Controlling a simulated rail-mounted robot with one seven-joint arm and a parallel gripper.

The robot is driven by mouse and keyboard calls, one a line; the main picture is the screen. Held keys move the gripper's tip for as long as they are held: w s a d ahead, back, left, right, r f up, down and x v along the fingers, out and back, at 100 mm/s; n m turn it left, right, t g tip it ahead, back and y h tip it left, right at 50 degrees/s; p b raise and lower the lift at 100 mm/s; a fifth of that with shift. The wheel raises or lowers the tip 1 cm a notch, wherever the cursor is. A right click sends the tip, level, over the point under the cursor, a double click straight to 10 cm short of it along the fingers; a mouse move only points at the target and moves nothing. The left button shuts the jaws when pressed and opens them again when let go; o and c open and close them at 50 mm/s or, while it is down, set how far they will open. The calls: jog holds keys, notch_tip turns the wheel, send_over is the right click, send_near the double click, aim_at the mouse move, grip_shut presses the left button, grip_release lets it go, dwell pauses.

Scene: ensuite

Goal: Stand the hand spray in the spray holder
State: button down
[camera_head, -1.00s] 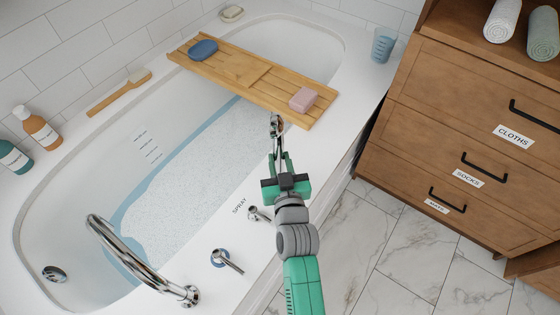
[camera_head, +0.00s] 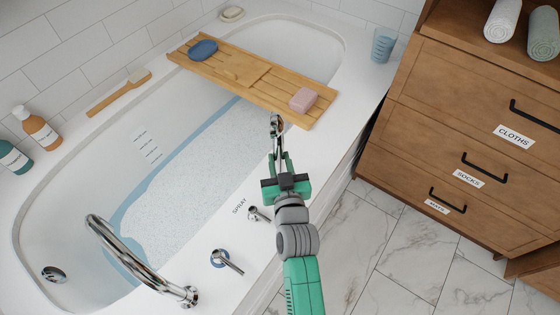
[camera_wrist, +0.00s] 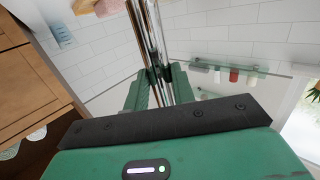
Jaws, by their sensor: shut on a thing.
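The hand spray (camera_head: 277,128) is a chrome stick with a rounded head, held upright or nearly so above the bath's near rim. My gripper (camera_head: 281,165) is shut on its shaft; the wrist view also shows the chrome shaft (camera_wrist: 152,40) between the green fingers. The word SPRAY (camera_head: 239,206) is printed on the rim, and a small chrome fitting (camera_head: 258,214) stands beside it, partly behind my wrist. I cannot tell whether this fitting is the spray holder. The lower end of the spray is hidden by my gripper.
A wooden bath tray (camera_head: 250,78) spans the tub with a pink soap (camera_head: 303,99) and a blue dish (camera_head: 203,49). A chrome spout (camera_head: 130,255) and a lever (camera_head: 227,261) stand on the near rim. A wooden drawer unit (camera_head: 470,130) is at the right.

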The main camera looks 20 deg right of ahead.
jog(key=shift+f+b, duration=2.75)
jog(key=shift+f, duration=0.3)
jog(key=c, duration=1.1)
grip_release()
jog(key=p+v, duration=0.2)
jog(key=v, duration=0.6)
jog(key=shift+p, duration=0.35)
jog(key=shift+w, duration=0.1)
